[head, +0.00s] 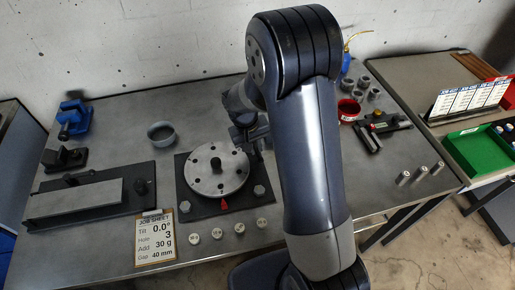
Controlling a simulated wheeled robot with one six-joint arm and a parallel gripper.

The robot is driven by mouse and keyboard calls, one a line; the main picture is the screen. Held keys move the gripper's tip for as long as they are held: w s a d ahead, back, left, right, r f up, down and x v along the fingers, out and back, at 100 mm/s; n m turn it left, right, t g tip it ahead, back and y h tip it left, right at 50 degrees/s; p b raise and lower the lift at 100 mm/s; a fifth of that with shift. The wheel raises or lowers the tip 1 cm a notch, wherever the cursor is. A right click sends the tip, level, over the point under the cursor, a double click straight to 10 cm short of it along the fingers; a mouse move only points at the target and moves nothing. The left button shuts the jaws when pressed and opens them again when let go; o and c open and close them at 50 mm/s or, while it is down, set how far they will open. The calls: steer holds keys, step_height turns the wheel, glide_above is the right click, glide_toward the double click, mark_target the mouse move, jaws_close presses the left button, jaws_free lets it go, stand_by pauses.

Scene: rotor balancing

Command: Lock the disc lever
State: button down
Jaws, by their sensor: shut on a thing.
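A round grey disc (227,181) with small dark holes and a dark central hub (216,164) lies on a dark square base plate (203,207) on the table. A red pointer (224,205) marks the plate's front edge. My gripper (258,147) is low at the plate's far right corner, beside the disc's rim. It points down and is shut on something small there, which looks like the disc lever. The fingers and most of the lever are too small and too covered by my arm to see clearly.
A job sheet (155,240) and several small white weights lie in front of the plate. A long grey block on a dark base (75,199), blue vise (73,118) and grey cup (161,134) stand left. Red dish (348,110), dark tool and metal cylinders stand right.

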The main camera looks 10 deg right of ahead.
steer(key=shift+a+m, duration=0.2)
steer(key=shift+m, duration=0.3)
steer(key=c, duration=1.5)
jaws_free()
steer(key=shift+o, duration=0.2)
